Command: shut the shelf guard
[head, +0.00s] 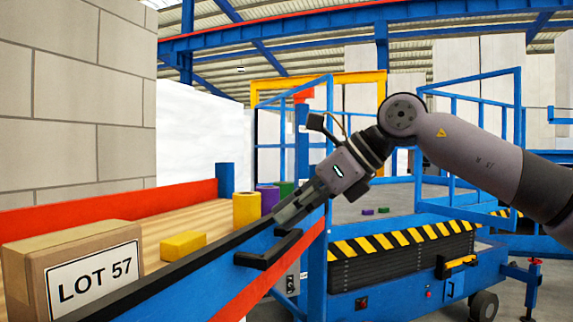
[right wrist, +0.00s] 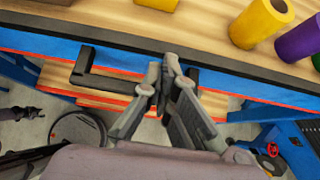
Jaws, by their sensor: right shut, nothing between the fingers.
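The shelf guard (head: 215,283) is a long blue panel with a black top edge and a red lower edge along the front of a wooden shelf. Its black handle (head: 268,252) sticks out from the front face; the handle also shows in the right wrist view (right wrist: 110,84). My right gripper (head: 285,214) is shut and empty by the guard's top edge, above the handle. In the right wrist view its fingertips (right wrist: 170,68) overlap the handle's right end; I cannot tell if they touch it. My left gripper is not in view.
On the shelf are a LOT 57 box (head: 75,270), a yellow block (head: 183,244), a yellow cylinder (head: 246,208) and a purple cylinder (head: 268,197). A blue lift cart (head: 400,290) with striped edging stands at the right. A block wall (head: 75,100) is at the left.

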